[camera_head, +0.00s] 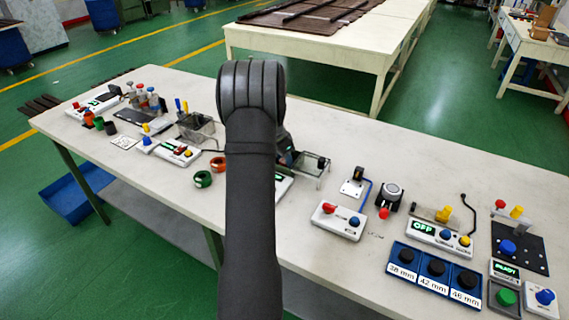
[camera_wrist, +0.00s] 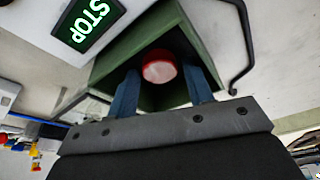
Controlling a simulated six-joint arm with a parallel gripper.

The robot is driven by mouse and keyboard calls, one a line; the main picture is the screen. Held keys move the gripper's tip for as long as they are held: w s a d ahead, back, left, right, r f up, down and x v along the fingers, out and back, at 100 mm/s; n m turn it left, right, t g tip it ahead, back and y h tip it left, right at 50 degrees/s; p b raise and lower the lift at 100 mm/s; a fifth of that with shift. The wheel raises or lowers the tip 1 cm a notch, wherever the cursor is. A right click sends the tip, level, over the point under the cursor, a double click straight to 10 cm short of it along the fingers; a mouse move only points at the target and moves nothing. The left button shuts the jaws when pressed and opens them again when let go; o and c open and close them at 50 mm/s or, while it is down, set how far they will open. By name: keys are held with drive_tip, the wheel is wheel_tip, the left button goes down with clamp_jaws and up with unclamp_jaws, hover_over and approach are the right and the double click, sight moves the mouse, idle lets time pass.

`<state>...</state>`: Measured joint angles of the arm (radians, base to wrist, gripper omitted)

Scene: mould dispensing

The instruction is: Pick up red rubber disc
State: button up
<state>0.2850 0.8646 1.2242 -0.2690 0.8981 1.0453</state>
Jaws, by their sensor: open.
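A red rubber disc (camera_wrist: 159,66) with a paler pinkish face shows in the wrist view, in the dark opening of a green-walled box (camera_wrist: 204,42). My gripper (camera_wrist: 163,84) is open, with its two blue fingers reaching into the opening. The disc appears between and just beyond the fingertips, one finger on each side. I cannot tell whether either finger touches it. In the head view my own arm hides the gripper, the disc and most of that station.
A lit green STOP display (camera_wrist: 89,22) sits left of the box, and a dark bent rod (camera_wrist: 245,50) stands right. On the white table (camera_head: 450,180), a tray with 38, 42 and 46 mm labels (camera_head: 433,272) and several control boxes sit at right. Bare tabletop lies behind them.

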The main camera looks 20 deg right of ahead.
drive_tip(key=shift+f, duration=0.15)
drive_tip(key=c, duration=0.7)
drive_tip(key=shift+c, duration=0.2)
